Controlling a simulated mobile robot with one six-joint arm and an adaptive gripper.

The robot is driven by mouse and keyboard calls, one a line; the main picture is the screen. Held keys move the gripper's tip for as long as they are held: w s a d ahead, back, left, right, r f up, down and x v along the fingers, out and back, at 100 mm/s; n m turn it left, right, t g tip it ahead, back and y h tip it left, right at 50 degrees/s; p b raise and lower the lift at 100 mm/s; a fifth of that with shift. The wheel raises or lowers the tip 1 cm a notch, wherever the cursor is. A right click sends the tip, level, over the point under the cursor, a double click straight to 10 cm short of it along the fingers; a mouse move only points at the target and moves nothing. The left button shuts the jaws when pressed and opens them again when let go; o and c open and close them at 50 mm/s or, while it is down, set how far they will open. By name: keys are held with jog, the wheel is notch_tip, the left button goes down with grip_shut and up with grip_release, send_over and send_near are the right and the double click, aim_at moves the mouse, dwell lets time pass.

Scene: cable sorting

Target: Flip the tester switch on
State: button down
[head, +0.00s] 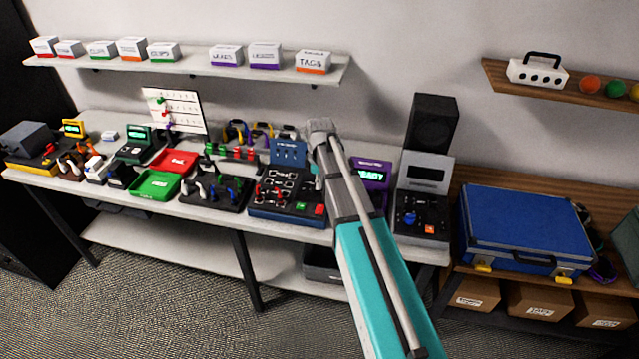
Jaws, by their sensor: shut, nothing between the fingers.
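The likely tester is a dark blue bench unit (285,205) with several sockets, a red button, a green button and an upright blue back panel (287,152). It sits on the white bench, just left of my arm. I cannot make out its switch or whether it is on or off. My teal and grey arm rises from the bottom and bends at a grey joint above the bench. A small teal part of it shows beside the blue panel. My gripper's fingers are hidden behind the arm, so their distance from the unit cannot be told.
A purple unit with a lit green display (371,173) is partly behind my arm. A grey unit with a blue knob (407,218) and a black speaker (431,123) stand right of it. Red (173,161) and green (155,184) trays lie left. A blue case (520,228) is far right.

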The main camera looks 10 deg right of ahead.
jog(key=shift+s+a+r+p, duration=0.1)
jog(key=shift+s+r+p, duration=0.1)
jog(key=shift+r+p, duration=1.4)
jog(key=shift+r, duration=0.15)
jog(key=s+a+f+m+b, duration=0.1)
jog(key=s+f+m+b, duration=0.1)
jog(key=s+m, duration=0.4)
jog(key=s+a+f+m+b, duration=0.1)
jog(key=s+f+m+b, duration=0.2)
jog(key=s, duration=0.9)
jog(key=m, duration=0.3)
jog(key=shift+s+m+t, duration=0.3)
jog(key=shift+s+t, duration=0.05)
jog(key=shift+t, duration=0.05)
